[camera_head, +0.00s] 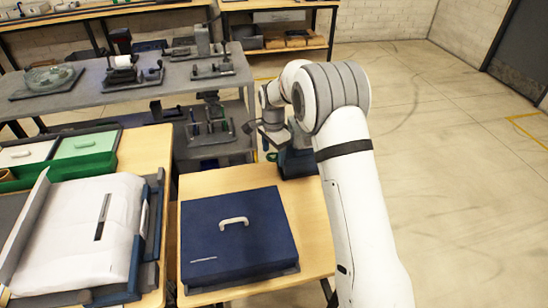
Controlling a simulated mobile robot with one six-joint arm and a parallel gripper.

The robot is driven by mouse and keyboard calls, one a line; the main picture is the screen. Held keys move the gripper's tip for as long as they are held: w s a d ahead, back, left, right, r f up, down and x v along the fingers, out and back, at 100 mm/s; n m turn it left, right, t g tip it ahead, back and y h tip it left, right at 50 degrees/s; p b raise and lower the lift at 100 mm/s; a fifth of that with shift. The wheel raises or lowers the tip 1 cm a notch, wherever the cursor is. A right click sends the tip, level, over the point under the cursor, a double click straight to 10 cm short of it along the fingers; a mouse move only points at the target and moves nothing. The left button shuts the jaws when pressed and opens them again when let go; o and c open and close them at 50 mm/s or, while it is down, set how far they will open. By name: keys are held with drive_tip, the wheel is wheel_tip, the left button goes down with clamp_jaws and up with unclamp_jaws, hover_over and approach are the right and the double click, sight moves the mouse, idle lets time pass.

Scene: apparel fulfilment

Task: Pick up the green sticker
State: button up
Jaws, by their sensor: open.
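My gripper (256,136) is at the end of the white arm, open, above the far right corner of the right wooden table. It is small in view, and I see nothing held between its fingers. A small green patch (271,157) shows just below my gripper, beside a dark blue-grey holder (298,163) at that corner. I cannot tell for sure that this patch is the green sticker. My gripper and arm partly hide the holder.
A blue box with a white handle (238,240) fills most of the right table (222,180). On the left are a white package (75,230) and a green-lidded bin (88,142). A grey metal shelf (172,80) with fixtures stands behind. Open floor lies right.

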sight(275, 156)
drive_tip(key=c, duration=0.8)
drive_tip(key=d+r+p, duration=0.1)
drive_tip(key=r, duration=0.4)
drive_tip(key=d+r+p, duration=0.1)
drive_tip(key=r, duration=0.4)
drive_tip(key=w+d+r+p, duration=0.1)
drive_tip(key=r, duration=0.4)
drive_tip(key=shift+r+p, duration=0.3)
drive_tip(key=shift+p, duration=0.1)
drive_tip(key=shift+s+f, duration=0.1)
